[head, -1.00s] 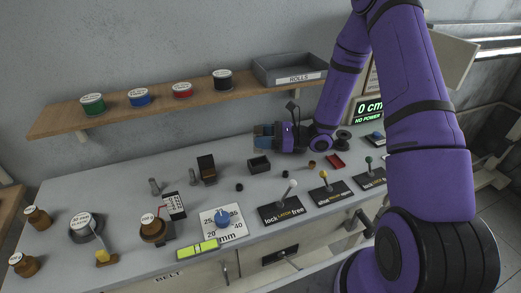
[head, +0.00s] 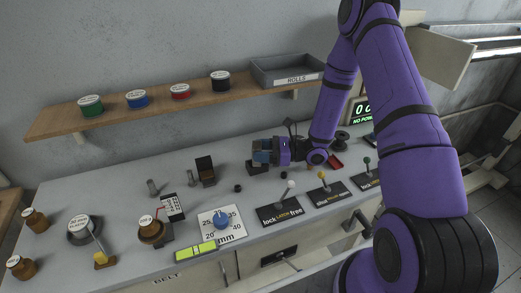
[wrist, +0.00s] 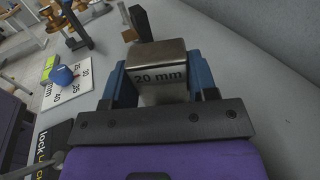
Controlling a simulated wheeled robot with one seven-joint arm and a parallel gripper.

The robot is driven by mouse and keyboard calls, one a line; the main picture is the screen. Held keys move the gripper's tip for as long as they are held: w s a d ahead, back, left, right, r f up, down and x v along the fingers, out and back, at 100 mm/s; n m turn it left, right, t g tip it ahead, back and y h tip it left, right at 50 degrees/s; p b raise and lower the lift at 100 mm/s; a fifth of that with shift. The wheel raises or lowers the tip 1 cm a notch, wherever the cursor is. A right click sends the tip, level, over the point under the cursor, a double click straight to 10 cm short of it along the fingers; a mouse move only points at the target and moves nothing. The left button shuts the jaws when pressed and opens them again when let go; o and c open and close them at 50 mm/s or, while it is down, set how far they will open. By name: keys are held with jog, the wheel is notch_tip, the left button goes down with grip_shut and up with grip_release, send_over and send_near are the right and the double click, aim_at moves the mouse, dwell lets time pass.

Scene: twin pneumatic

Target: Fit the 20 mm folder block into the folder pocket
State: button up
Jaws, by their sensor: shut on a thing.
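My gripper (head: 263,152) is shut on the 20 mm folder block (wrist: 160,72), a metal block with "20 mm" on its face. In the wrist view the block sits between the blue fingers (wrist: 160,85). I cannot see inside the pocket.
A blue knob (head: 221,219) on a mm dial card and several levers (head: 290,188) lie along the front. A wooden shelf (head: 150,113) with spools runs behind. Bench between is mostly clear.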

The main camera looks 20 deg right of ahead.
jog(key=o, duration=1.1)
